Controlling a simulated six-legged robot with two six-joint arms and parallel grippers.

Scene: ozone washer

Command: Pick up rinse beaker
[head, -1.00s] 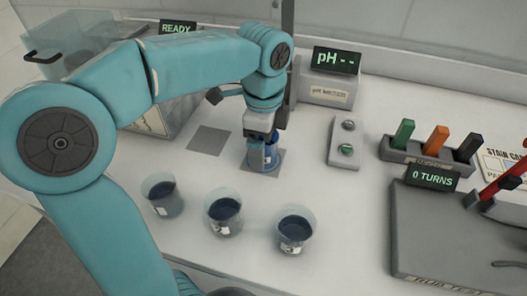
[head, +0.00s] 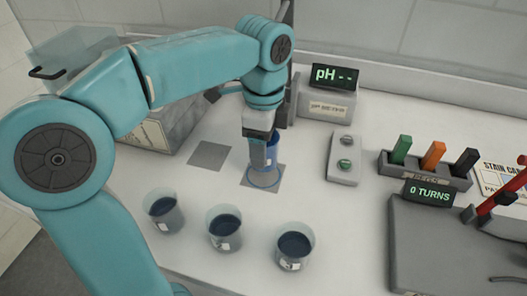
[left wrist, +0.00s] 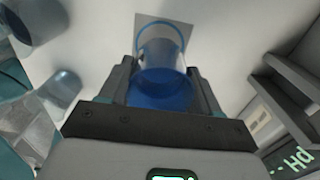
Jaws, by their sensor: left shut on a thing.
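My left gripper (head: 262,140) is shut on the rinse beaker (head: 271,151), a clear cup with blue liquid. It holds the beaker just above a grey square pad (head: 249,181) that carries a blue ring. The left wrist view shows the beaker (left wrist: 163,75) between the two fingers, with the ring and the pad (left wrist: 148,20) beyond it. The gripper hides part of the beaker in the head view. My right gripper is not in view.
Three clear beakers of dark liquid (head: 165,212), (head: 225,229), (head: 294,247) stand in front. A pH meter (head: 327,99) stands behind. A small two-button box (head: 344,160), a rack of coloured pens (head: 425,167) and a grey device reading "0 TURNS" (head: 430,245) are to the right.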

